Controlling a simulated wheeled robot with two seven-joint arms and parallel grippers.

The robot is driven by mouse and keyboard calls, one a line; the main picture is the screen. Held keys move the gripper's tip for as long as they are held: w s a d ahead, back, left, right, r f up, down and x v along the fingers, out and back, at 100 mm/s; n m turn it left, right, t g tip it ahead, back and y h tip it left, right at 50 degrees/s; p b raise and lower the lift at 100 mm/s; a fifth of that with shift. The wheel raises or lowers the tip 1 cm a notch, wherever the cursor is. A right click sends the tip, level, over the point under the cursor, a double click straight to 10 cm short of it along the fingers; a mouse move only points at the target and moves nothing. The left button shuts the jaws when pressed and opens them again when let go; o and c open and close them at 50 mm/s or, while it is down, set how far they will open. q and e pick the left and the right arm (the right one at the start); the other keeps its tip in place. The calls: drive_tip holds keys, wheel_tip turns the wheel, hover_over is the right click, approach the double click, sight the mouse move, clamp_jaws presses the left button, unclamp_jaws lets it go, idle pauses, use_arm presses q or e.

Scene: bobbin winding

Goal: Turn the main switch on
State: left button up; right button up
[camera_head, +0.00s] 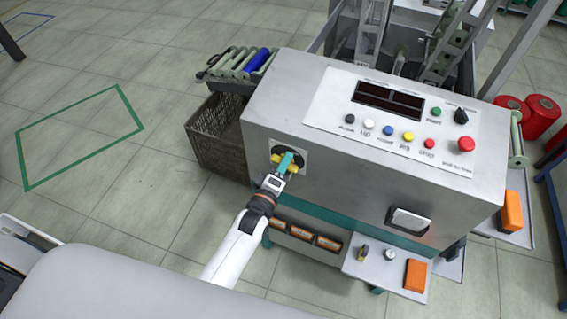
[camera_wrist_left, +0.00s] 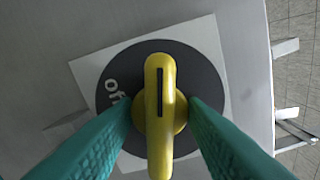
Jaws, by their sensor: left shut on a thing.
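The main switch (camera_head: 277,159) is a yellow rotary handle on a dark round plate, set in a pale square on the left of the machine's grey front. In the left wrist view the yellow handle (camera_wrist_left: 160,85) stands upright in the picture, with a dark slot along it. Letters that look like "of" show on the plate's left; the rest of the label is hidden. My left gripper (camera_head: 285,161) is at the switch, its teal fingers on both sides of the handle, shut on it. My right gripper is not in view.
The machine's sloped panel (camera_head: 330,95) carries a dark display, several coloured buttons and a black knob (camera_head: 461,116). A brown crate (camera_head: 217,140) stands left of the machine, with a tray of bobbins (camera_head: 238,63) above it. A small shelf (camera_head: 365,262) juts out below right.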

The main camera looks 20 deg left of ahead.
use_arm(q)
drive_tip(key=shift+m, duration=0.4)
drive_tip(key=m, duration=0.3)
drive_tip(key=shift+m, duration=2.1)
drive_tip(key=m, duration=0.3)
drive_tip(key=shift+m, duration=0.4)
drive_tip(key=o, duration=1.6)
drive_tip(key=shift+c, duration=0.2)
